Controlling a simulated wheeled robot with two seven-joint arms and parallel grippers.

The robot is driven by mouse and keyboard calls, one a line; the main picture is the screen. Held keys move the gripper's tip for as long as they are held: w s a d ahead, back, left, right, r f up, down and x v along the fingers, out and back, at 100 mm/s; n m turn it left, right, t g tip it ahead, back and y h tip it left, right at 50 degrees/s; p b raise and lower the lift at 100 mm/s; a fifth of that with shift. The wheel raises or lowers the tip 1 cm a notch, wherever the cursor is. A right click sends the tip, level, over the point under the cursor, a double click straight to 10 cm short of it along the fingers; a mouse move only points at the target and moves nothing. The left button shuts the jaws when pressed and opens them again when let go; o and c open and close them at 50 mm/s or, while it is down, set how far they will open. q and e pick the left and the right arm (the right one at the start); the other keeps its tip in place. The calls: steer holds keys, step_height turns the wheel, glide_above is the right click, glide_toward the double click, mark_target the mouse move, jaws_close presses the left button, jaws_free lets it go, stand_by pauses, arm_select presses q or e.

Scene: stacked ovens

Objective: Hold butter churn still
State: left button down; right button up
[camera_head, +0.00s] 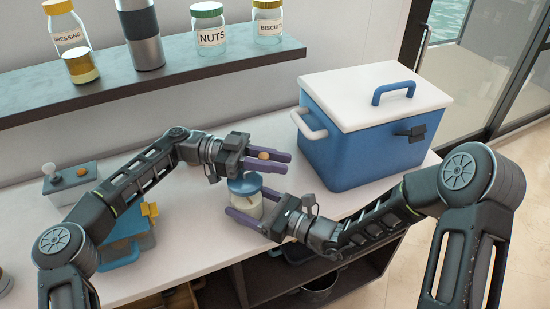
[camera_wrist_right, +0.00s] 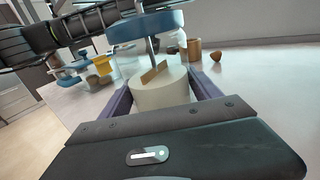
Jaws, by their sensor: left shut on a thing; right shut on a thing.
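The butter churn (camera_head: 246,199) stands on the white counter, a jar of pale content under a blue lid (camera_head: 245,183). In the right wrist view the churn (camera_wrist_right: 160,88) shows a metal shaft and a wooden paddle (camera_wrist_right: 153,74) below its blue lid (camera_wrist_right: 145,25). My right gripper (camera_head: 236,203) is shut on the jar, with one purple finger on each side. My left gripper (camera_head: 280,162) is just above the lid, its purple fingers around a small brown knob (camera_head: 263,155). The crank under the knob is mostly hidden by the gripper.
A blue cooler (camera_head: 360,140) with a white lid stands close to the right. A shelf (camera_head: 150,88) with jars hangs behind. The counter's front edge is close to the churn.

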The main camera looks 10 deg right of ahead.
arm_select(q)
steer(key=c, duration=1.2)
jaws_free()
steer(key=shift+c, duration=0.2)
step_height(320, 180, up, 10)
